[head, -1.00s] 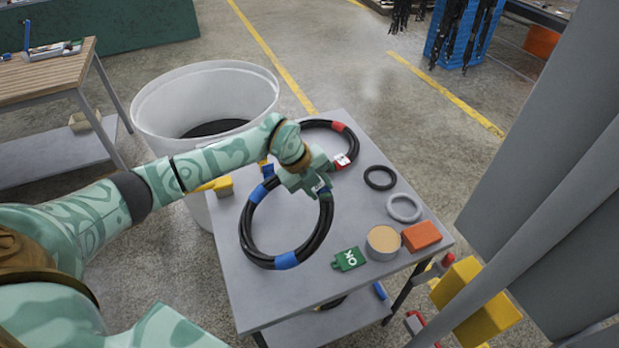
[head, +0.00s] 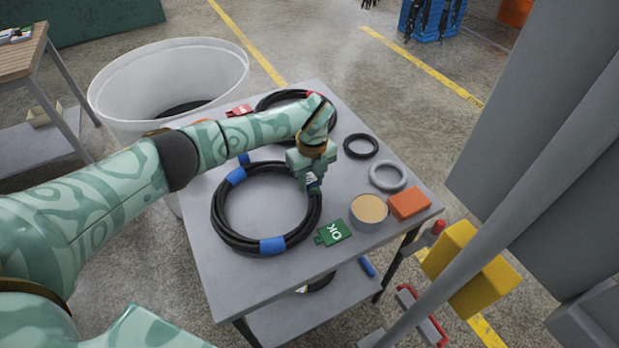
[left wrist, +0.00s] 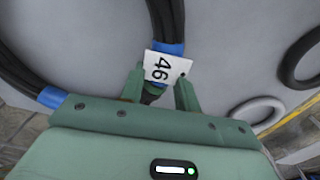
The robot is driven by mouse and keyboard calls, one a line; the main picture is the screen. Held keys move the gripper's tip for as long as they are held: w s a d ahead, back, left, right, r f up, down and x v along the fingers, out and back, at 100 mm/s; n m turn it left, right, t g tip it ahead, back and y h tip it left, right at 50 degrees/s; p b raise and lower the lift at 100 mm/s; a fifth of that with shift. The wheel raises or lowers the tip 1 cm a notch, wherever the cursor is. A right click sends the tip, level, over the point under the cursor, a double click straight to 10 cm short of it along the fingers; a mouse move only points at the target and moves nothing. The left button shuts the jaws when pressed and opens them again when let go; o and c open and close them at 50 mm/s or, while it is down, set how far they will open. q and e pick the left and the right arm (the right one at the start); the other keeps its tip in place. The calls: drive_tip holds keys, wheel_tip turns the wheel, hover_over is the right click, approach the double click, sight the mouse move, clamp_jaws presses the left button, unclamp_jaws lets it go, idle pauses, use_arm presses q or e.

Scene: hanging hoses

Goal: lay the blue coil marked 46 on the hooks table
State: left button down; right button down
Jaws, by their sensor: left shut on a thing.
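The coil marked 46 is a black hose ring with blue bands (head: 272,246). Its white tag 46 (left wrist: 164,66) faces the left wrist camera. My left gripper (head: 312,184) is shut on the coil's right side; its fingers also show in the left wrist view (left wrist: 158,90), just by the tag. The coil looks nearly flat over the left part of the grey table (head: 250,285). I cannot tell whether all of it touches the top. My right gripper is not in view.
A red-banded black coil (head: 265,103) lies behind my gripper. A black ring (head: 347,147), grey ring (head: 373,182), round tin (head: 369,208), orange block (head: 410,203) and green OK tag (head: 333,233) sit to the right. A white barrel (head: 105,112) stands beyond the table's left side.

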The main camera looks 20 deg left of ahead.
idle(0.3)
use_arm(q)
drive_tip(key=c, duration=1)
unclamp_jaws()
drive_tip(key=shift+o, duration=0.3)
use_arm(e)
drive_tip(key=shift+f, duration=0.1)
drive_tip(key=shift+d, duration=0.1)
use_arm(q)
wheel_tip(320, 180, up, 23)
drive_tip(key=p, duration=0.9)
drive_tip(key=shift+w+r+p, duration=0.15)
drive_tip(key=shift+w+p, duration=0.15)
drive_tip(key=shift+w, duration=0.1)
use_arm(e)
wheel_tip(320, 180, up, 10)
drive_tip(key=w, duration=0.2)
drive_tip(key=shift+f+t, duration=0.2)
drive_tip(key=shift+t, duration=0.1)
